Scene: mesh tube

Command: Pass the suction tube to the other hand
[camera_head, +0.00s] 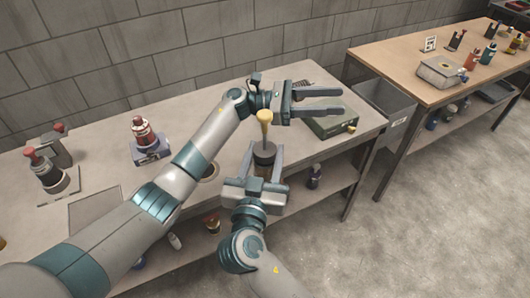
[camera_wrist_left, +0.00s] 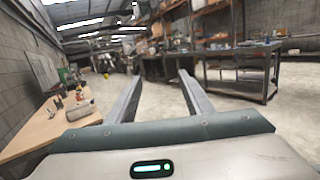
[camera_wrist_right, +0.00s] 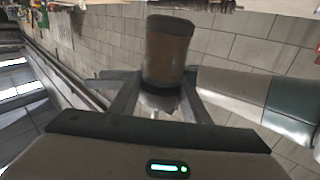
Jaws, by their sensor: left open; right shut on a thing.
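The suction tube (camera_head: 264,118) has a tan, knobbed upper end and a dark collar, and stands roughly upright in my right gripper (camera_head: 264,168). In the right wrist view the tube (camera_wrist_right: 168,50) shows as a brown cylinder with a dark end, between the fingers of the right gripper (camera_wrist_right: 157,88), which are shut on it. My left gripper (camera_head: 340,101) is open and empty, above and to the right of the tube and apart from it. In the left wrist view nothing is between the fingers of the left gripper (camera_wrist_left: 160,78). The tube's lower part is partly hidden by the right gripper.
A long workbench (camera_head: 110,150) runs along the block wall, with a green-grey box (camera_head: 332,124) at its right end and a red-capped device (camera_head: 143,132) further left. A grey bin (camera_head: 385,104) stands beyond it, by a wooden table (camera_head: 420,47). Open floor lies at right.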

